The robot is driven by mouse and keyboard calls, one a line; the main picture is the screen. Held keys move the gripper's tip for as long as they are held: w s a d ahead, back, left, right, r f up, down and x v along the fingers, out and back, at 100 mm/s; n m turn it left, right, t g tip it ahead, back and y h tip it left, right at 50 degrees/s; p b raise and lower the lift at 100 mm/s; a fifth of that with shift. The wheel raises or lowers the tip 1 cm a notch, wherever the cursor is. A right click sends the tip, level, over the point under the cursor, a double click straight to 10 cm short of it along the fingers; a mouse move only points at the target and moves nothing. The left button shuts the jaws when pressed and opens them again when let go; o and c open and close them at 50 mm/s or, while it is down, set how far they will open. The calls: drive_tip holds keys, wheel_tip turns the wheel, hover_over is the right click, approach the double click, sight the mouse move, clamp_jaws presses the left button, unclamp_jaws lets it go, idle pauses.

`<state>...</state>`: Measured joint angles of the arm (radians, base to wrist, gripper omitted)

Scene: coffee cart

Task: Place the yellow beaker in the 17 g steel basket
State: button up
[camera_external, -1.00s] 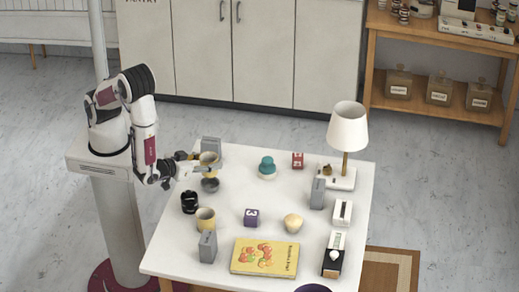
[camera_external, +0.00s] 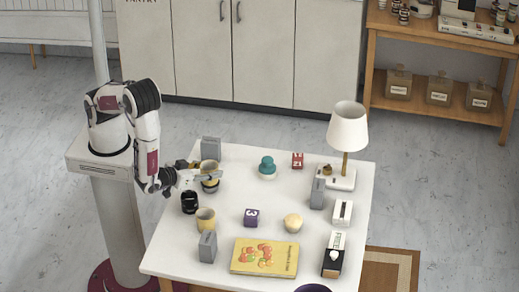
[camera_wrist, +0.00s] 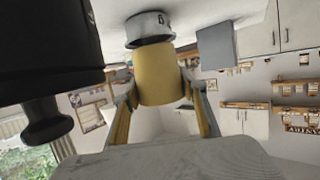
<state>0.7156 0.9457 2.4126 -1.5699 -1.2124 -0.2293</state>
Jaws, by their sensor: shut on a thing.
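The yellow beaker (camera_external: 210,168) is upright between the fingers of my gripper (camera_external: 209,174), which is shut on it. In the wrist view the beaker (camera_wrist: 159,78) fills the gap between both fingers of my gripper (camera_wrist: 160,92). A small round steel basket (camera_external: 210,186) is directly under the beaker at the table's left side. In the wrist view the basket (camera_wrist: 150,28) meets the beaker's lower end, and its dark mark is only partly readable. I cannot tell whether the beaker rests on the basket's floor.
A grey block (camera_external: 211,148) stands just behind the basket. A black jar (camera_external: 190,202), a second yellow cup (camera_external: 206,219) and another grey block (camera_external: 207,246) stand in front.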

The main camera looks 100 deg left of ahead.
drive_tip(key=shift+f, duration=0.25)
drive_tip(key=shift+f, duration=0.25)
drive_tip(key=o, duration=1.2)
drive_tip(key=shift+o, duration=0.2)
drive_tip(key=shift+r, duration=0.1)
drive_tip(key=shift+r, duration=0.15)
drive_tip(key=shift+s+d+r, duration=0.1)
drive_tip(key=shift+d, duration=0.1)
drive_tip(key=v, duration=1.1)
drive_tip(key=shift+s, duration=0.25)
drive_tip(key=shift+d+r, duration=0.1)
drive_tip(key=shift+d, duration=0.05)
